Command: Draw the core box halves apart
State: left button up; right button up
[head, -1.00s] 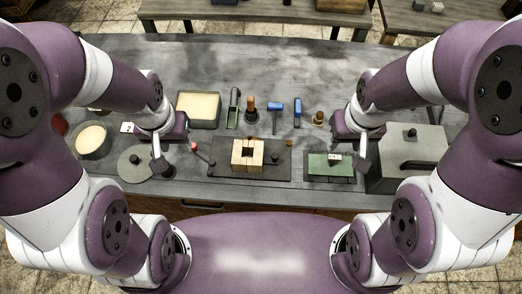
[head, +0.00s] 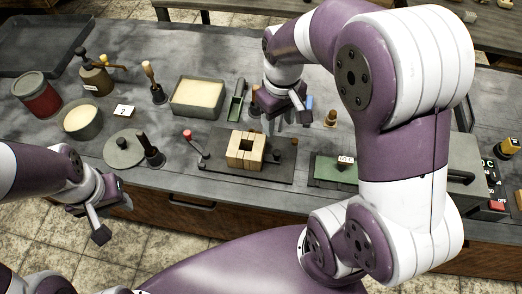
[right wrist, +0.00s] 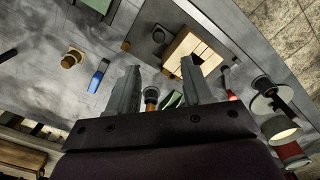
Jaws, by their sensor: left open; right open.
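The wooden core box (head: 245,151) stands on a dark baseplate (head: 275,168), its light blocks set around a square opening. Its halves look close together. It also shows in the right wrist view (right wrist: 192,52). My right gripper (head: 287,119) is open and empty, behind and to the right of the core box, apart from it. In the right wrist view its two fingers (right wrist: 157,88) are spread, with the core box beyond them. My left gripper (head: 100,211) is open at the lower left, by the table's front edge, far from the core box.
A red-knobbed tool (head: 188,135) lies beside the baseplate's left side. A sand tray (head: 197,98) stands behind it. A green box (head: 335,168) sits to the right. Blue-handled and wooden-handled tools stand near my right gripper. A round lid (head: 122,149) lies left.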

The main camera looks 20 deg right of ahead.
aim_at(277, 152)
notch_tip(277, 152, down, 13)
jog(key=shift+d+r+b, duration=0.15)
jog(key=shift+r+b, duration=0.05)
jog(key=shift+b, duration=0.25)
grip_shut()
